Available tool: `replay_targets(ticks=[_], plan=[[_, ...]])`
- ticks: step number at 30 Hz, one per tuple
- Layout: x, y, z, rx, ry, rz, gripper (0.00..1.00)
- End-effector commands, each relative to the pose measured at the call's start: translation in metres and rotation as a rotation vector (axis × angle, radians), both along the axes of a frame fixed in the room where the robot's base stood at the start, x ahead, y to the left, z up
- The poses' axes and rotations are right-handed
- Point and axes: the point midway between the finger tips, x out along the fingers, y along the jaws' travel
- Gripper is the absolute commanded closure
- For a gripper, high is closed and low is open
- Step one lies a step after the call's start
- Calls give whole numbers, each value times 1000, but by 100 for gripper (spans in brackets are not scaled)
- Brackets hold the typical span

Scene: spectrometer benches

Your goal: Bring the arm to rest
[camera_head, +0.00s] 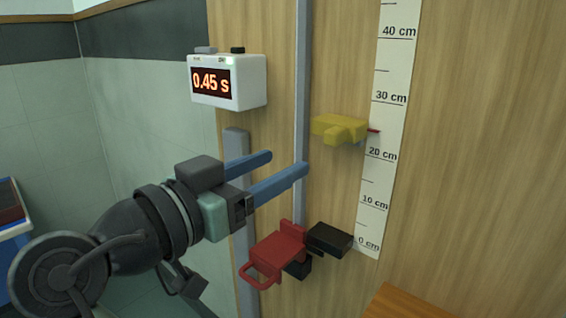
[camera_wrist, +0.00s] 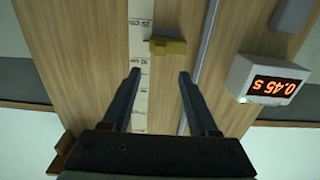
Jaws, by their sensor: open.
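My gripper (camera_head: 284,168) is open in the head view, its two blue fingers reaching right toward the wooden panel with nothing between them. In the wrist view my gripper (camera_wrist: 157,74) also shows open, with a clear gap between the fingertips. A yellow block (camera_head: 339,128) with a thin red pointer sits beside the ruler strip, right of the fingers in the head view. It also shows in the wrist view (camera_wrist: 168,46), beyond the fingertips. Whether the fingers touch the panel or rail cannot be told.
A timer box (camera_head: 228,82) reading 0.45 s is on the panel above my gripper. A vertical grey rail (camera_head: 301,60) runs near the fingertips. A red clamp (camera_head: 276,255) with a black block (camera_head: 328,239) sits below. A ruler strip (camera_head: 388,110) and wooden ledge (camera_head: 405,302) are at right.

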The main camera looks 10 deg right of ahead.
Motion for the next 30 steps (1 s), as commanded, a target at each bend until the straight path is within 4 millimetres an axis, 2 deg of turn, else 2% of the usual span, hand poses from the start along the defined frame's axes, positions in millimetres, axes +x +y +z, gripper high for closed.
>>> replay_targets(ticks=[7,11,14,17,19,24,27,30], plan=[[0,0,0,0,0,0,40],[5,2,15,-7,-14,71,40],[12,9,43,-30,-56,215,40],[11,22,88,-80,-151,401,40],[0,34,126,-131,-246,526,40],[-53,57,209,-260,-509,741,40],[-87,65,241,-320,-637,807,40],[-110,69,259,-356,-719,840,40]])
